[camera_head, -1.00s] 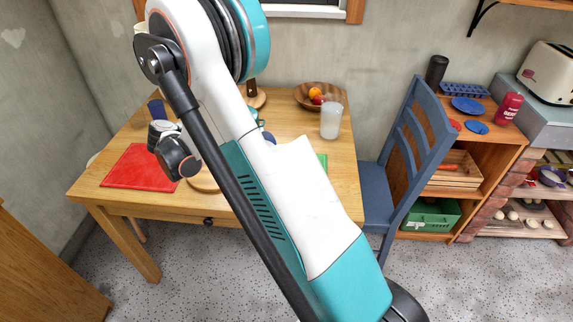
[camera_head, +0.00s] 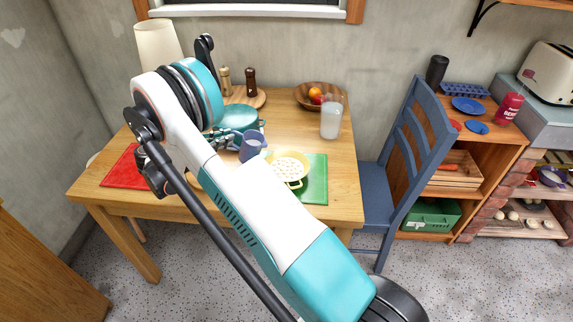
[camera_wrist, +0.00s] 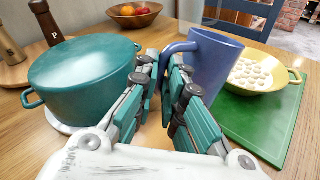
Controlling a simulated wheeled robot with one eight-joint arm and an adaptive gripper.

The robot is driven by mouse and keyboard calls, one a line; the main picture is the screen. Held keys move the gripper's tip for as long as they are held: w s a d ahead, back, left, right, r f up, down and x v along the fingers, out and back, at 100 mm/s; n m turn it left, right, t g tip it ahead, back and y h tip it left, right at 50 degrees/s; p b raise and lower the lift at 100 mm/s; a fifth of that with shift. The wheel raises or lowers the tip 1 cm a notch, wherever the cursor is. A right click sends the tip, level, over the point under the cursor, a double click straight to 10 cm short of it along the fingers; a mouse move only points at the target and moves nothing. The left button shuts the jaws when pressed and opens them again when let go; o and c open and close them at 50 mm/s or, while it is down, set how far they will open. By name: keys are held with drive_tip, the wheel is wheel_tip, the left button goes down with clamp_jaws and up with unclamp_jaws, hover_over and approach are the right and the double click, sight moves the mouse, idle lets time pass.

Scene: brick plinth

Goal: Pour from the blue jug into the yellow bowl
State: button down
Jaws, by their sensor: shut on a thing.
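The blue jug (camera_head: 251,147) is near the middle of the table, left of the yellow bowl (camera_head: 290,166). In the wrist view the jug (camera_wrist: 217,65) shows its handle towards me. My gripper (camera_wrist: 168,75) is shut on the handle; it also shows beside the jug in the head view (camera_head: 232,139). The jug's lower part is hidden behind a finger, and I cannot tell whether it touches the table. Its contents are not visible. In the wrist view the yellow bowl (camera_wrist: 294,78) holds several white round pieces and sits on a green board (camera_wrist: 262,125).
A teal lidded pot (camera_wrist: 85,72) stands close left of my gripper. A frosted glass (camera_head: 331,121) and a fruit bowl (camera_head: 301,92) stand behind. Two mills (camera_head: 225,78) are at the back. A red mat (camera_head: 118,172) lies left. A blue chair (camera_head: 408,140) is at the right.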

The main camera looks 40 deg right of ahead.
drive_tip(key=shift+w+a+f+n+g+h, duration=0.15)
drive_tip(key=shift+w+a+f+n+h, duration=0.1)
drive_tip(key=shift+w+f+n+h, duration=0.3)
drive_tip(key=shift+w+a+f+n+g+h, duration=0.15)
drive_tip(key=shift+w+a+f+n+h, duration=0.15)
drive_tip(key=shift+w+f+n, duration=0.45)
drive_tip(key=shift+s+r, duration=0.15)
drive_tip(key=shift+r, duration=0.05)
